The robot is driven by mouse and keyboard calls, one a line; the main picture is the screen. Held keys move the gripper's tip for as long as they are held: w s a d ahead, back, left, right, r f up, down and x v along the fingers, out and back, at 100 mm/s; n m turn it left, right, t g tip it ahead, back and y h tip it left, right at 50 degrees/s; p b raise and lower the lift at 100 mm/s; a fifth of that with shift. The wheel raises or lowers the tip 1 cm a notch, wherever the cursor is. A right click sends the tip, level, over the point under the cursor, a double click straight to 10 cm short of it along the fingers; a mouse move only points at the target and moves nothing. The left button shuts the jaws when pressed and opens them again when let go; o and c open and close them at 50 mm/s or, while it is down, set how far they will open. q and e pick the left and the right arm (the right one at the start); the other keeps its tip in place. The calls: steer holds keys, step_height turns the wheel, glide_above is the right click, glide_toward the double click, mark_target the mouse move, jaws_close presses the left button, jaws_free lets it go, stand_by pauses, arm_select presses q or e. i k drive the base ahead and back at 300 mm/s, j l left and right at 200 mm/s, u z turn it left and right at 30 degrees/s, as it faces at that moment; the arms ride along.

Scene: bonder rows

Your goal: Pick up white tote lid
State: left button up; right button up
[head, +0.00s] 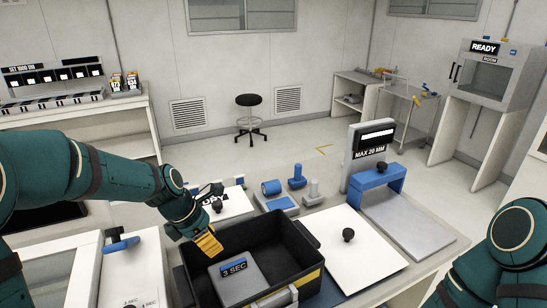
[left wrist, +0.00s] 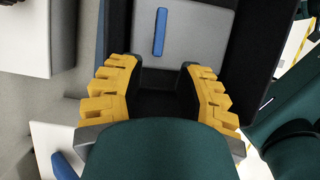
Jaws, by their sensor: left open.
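A flat white lid (head: 341,259) with a black knob lies on the table, to the right of the black tote (head: 300,225). A second white panel (head: 235,200) with a black knob and partly hidden lettering lies behind the tote; I cannot tell for certain which is the tote lid. My left gripper (head: 209,243), with yellow fingers, is over the tote's left side, apart from both panels. In the left wrist view its fingers (left wrist: 158,75) are spread and empty, with the tote's dark inside between them. My right gripper is out of view.
The open tote holds a grey box (head: 237,284) marked "3 SEC". Blue and grey parts (head: 297,180) stand behind it. A grey gauge stand (head: 362,160) with a blue bridge (head: 378,180) stands at the back right. My right arm is at lower right.

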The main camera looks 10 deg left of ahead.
mark_target(357, 255)
steer(key=k, duration=1)
